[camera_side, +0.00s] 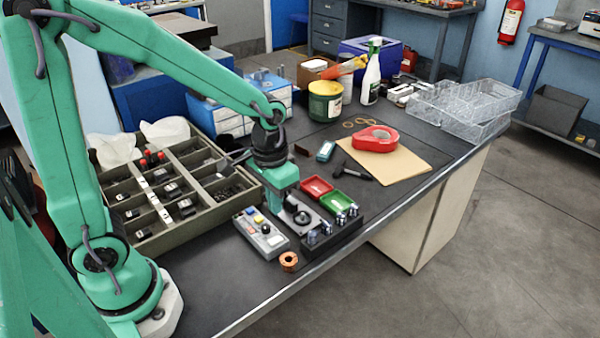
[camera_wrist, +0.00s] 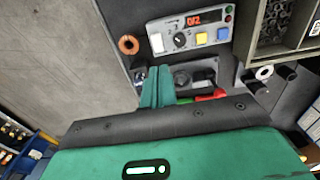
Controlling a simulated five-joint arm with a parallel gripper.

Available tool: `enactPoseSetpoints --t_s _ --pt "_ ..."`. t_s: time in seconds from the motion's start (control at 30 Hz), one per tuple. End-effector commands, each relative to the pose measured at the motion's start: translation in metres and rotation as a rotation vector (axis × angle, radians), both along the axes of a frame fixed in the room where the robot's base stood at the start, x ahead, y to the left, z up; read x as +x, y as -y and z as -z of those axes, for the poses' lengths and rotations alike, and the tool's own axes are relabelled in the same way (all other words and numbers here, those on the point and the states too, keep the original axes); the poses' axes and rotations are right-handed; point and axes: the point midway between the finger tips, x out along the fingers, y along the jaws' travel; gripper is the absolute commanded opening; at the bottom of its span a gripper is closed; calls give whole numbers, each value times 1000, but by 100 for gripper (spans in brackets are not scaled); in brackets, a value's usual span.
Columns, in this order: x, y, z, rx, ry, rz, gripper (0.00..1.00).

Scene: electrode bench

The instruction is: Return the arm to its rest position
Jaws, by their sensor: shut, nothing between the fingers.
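My arm is green and reaches over the bench from the left in the side view. My gripper (camera_side: 287,204) points down, just above or beside a grey block with a dark round part (camera_side: 302,217). I cannot tell whether it touches the block. In the wrist view my gripper's green fingers (camera_wrist: 158,72) lie together, with nothing seen between them. The grey block (camera_wrist: 200,73) is partly hidden behind them there.
A control box (camera_side: 262,233) and a copper ring (camera_side: 289,261) lie near the front edge. Red (camera_side: 316,188) and green (camera_side: 335,200) trays and metal cylinders are right of my gripper. A compartment tray (camera_side: 140,236) stands left. A tape dispenser (camera_side: 376,138) lies farther back.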

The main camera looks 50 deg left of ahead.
Motion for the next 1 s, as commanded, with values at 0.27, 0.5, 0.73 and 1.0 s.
enactPoseSetpoints --t_s 0.27,0.5,0.73,1.0 --pt "-15 -10 -39 -9 105 -2 0" --pt "-35 -20 -74 -13 216 -2 0" --pt "-58 -29 -101 -10 321 -3 0" --pt "-83 -36 -122 -1 425 -2 0"
